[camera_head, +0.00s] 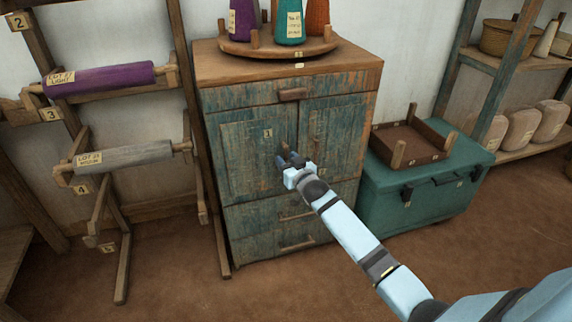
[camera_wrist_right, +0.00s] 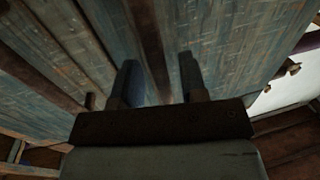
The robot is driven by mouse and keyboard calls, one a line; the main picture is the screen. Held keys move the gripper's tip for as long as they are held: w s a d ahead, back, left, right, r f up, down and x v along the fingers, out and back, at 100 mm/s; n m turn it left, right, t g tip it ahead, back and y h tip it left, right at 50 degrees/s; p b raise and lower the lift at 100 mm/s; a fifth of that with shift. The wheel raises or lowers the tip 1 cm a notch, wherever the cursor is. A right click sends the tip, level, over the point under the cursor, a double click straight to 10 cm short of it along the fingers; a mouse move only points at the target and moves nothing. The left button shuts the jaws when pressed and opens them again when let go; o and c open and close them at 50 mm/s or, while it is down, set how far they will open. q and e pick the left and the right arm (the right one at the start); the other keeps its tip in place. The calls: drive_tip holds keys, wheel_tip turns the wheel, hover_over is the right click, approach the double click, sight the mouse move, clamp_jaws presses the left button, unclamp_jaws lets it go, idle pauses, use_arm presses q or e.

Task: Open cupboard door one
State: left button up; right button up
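Cupboard door one (camera_head: 250,155), weathered blue-green wood with a small "1" label, is the left door of the wooden cupboard (camera_head: 222,70). It looks closed. Its small upright brown handle (camera_head: 285,147) is near the door's right edge, partly hidden by my gripper. My right gripper (camera_head: 285,158) is at the handle, close to the door front. In the wrist view, the right gripper's two fingers (camera_wrist_right: 159,82) stand apart, with a dark brown upright strip showing between them. I cannot tell whether they touch the handle. My left gripper is out of view.
The right cupboard door (camera_head: 335,130) is beside door one, with drawers (camera_head: 300,238) below. A round tray (camera_head: 262,48) with coloured cones is on top. A teal chest (camera_head: 430,190) stands right, a rack of rolls (camera_head: 115,155) left. The floor in front (camera_head: 200,300) is clear.

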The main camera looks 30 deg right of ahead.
drive_tip(key=shift+w, duration=0.45)
drive_tip(key=shift+c, duration=0.2)
clamp_jaws()
drive_tip(key=shift+s, duration=0.1)
